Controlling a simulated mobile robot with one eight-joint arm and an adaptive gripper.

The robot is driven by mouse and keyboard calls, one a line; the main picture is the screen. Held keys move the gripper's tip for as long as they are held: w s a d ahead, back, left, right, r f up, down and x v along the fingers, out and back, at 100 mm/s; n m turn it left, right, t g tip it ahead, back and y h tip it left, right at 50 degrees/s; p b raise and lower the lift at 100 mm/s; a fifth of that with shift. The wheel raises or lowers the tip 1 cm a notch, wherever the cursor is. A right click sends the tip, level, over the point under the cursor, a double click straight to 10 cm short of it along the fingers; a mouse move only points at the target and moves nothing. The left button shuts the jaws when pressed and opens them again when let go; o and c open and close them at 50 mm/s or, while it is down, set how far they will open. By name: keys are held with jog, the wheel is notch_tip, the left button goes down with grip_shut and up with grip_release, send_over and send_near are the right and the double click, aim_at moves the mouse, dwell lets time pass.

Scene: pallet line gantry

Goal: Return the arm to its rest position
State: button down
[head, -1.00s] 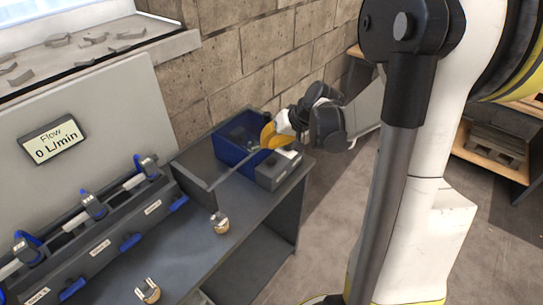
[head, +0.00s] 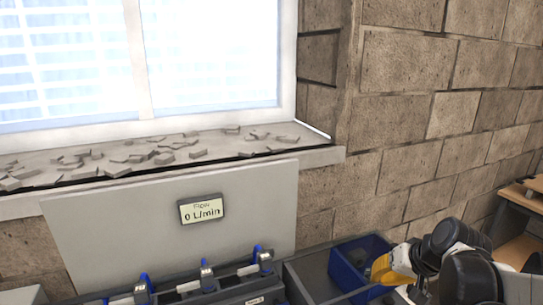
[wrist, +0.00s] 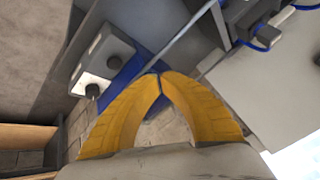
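My gripper (head: 384,271) is at the lower right of the head view, beside and in front of the blue bin (head: 350,262). In the wrist view my gripper (wrist: 158,76) shows two yellow fingers with their tips together and nothing seen between them. The wrist view shows part of the blue bin (wrist: 128,76) beyond the fingers. My arm's dark and white links run off the lower right edge of the head view.
A panel with a display (head: 201,208) reading 0 L/min stands behind a row of blue-handled valves (head: 207,276). A window sill (head: 160,155) holds loose chips. A block wall (head: 430,120) is behind.

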jog(key=s+a+r+n+h, duration=0.1)
jog(key=s+a+r, duration=0.1)
jog(key=s+a, duration=0.2)
jog(key=s+a+r+n+t+h, duration=0.1)
jog(key=s+a, duration=0.4)
jog(key=s, duration=0.6)
jog(key=shift+a+r+n, duration=0.15)
jog(key=shift+r+n, duration=0.35)
jog(key=shift+r, duration=0.25)
dwell(0.3)
